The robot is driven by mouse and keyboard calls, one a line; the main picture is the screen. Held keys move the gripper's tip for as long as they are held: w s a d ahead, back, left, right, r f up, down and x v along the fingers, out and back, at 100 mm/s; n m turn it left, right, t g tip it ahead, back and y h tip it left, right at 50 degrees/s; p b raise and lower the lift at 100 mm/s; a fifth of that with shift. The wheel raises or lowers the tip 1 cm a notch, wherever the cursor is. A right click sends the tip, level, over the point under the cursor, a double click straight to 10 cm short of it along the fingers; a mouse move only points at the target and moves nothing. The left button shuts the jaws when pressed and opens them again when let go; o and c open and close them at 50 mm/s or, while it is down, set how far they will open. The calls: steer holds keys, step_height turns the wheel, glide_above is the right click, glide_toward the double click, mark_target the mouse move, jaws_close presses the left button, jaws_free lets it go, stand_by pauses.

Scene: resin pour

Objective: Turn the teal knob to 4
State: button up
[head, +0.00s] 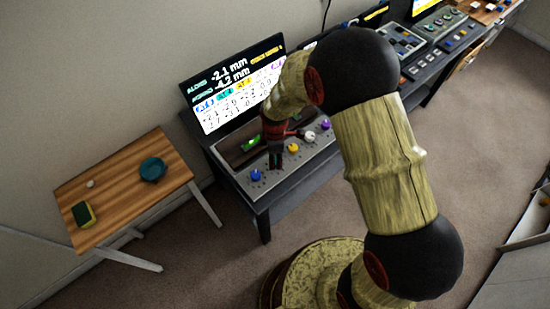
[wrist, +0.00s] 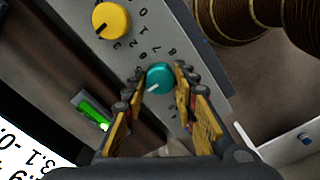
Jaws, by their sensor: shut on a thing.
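The teal knob (wrist: 160,77) sits on the grey panel (wrist: 185,45), with a white pointer mark toward the lower left in the wrist view. Some printed digits show above it; the number at the pointer is hidden by a finger. My gripper (wrist: 161,84) has its yellow and dark fingers on both sides of the knob, closed on it. In the head view my gripper (head: 275,163) reaches down to the panel between the blue and yellow knobs and hides the teal knob.
A yellow knob (wrist: 111,19) with its own digits is beside it. The blue knob (head: 256,174), white knob (head: 309,136) and purple knob (head: 325,124) share the panel. A green indicator (wrist: 93,112) and a screen (head: 235,85) stand behind. A wooden table (head: 120,190) is at left.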

stand_by(0.5)
steer(key=o, duration=1.2)
steer(key=shift+c, duration=0.2)
step_height(320, 180, up, 12)
